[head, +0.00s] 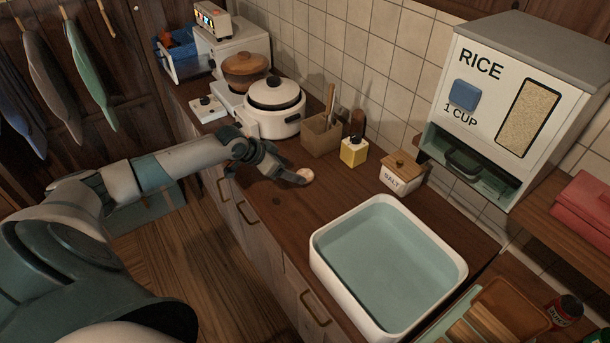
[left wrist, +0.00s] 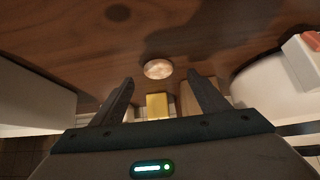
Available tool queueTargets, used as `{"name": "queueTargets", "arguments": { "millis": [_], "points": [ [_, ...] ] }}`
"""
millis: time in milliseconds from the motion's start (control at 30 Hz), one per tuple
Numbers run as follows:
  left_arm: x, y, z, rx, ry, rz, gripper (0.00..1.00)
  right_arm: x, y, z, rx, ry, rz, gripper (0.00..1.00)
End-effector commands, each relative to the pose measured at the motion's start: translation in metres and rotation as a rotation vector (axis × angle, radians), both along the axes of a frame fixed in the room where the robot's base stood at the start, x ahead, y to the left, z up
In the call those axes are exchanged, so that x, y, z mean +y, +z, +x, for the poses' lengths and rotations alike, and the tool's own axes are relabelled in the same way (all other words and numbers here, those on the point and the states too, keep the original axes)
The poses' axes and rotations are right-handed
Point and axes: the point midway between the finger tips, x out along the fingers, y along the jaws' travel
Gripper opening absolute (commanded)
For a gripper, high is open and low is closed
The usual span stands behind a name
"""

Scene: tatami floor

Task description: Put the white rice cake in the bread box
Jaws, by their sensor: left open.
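A small round pale, slightly pinkish cake (head: 305,175), which looks like the rice cake, lies flat on the dark wooden counter. It also shows in the left wrist view (left wrist: 158,69), just beyond the fingertips and roughly centred between them. My left gripper (head: 285,177) is open and empty, low over the counter just left of the cake; I see no clear contact. I cannot pick out a bread box in either view. My right gripper is not in view.
A white sink basin (head: 330,258) fills the front of the counter. Behind the cake stand a utensil holder (head: 318,137), a yellow bottle (head: 353,152) and a salt box (head: 399,178). A white rice cooker (head: 272,122) stands beyond my gripper. The counter around the cake is clear.

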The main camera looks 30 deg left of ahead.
Motion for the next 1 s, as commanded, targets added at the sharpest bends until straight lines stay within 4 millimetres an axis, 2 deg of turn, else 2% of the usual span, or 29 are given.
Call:
{"name": "queueTargets", "arguments": {
  "millis": [367, 567, 733, 1000],
  "points": [
    [-0.004, -0.004, 0.007, 0.001, 0.002, -0.003, 0.69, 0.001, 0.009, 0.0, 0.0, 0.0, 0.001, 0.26],
    [-0.013, -0.018, 0.021, 0.001, 0.002, -0.003, 0.69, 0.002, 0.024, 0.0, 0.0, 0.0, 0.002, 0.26],
    [-0.016, -0.033, 0.03, 0.002, 0.002, -0.002, 0.69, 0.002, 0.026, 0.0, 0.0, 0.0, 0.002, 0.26],
    [-0.017, -0.037, 0.033, 0.0, 0.001, -0.001, 0.69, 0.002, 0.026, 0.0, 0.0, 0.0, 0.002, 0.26]
  ]
}}
